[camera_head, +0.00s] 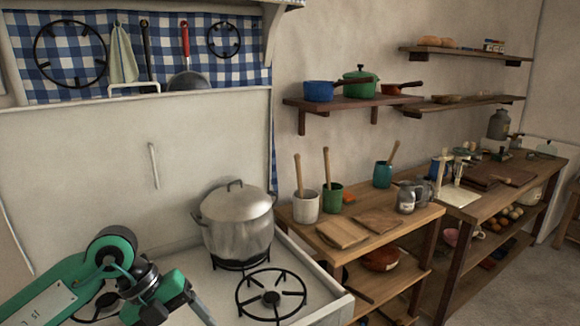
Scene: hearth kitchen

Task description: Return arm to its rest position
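My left arm (70,281), green with a pale panel, comes in from the lower left over the stove (227,293). Its wrist end and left gripper (172,302) are at the bottom edge, left of the pot. The fingers are not clear enough to show whether they are open or shut, and I see nothing held. A large lidded metal pot (237,225) stands on the back burner, apart from the arm. My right arm and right gripper are not in view.
An empty black burner grate (271,296) is in front of the pot. A wooden side table (378,245) to the right carries utensil crocks, boards and jars. Shelves (351,102) with pots hang on the wall. A white panel (100,165) rises behind the stove.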

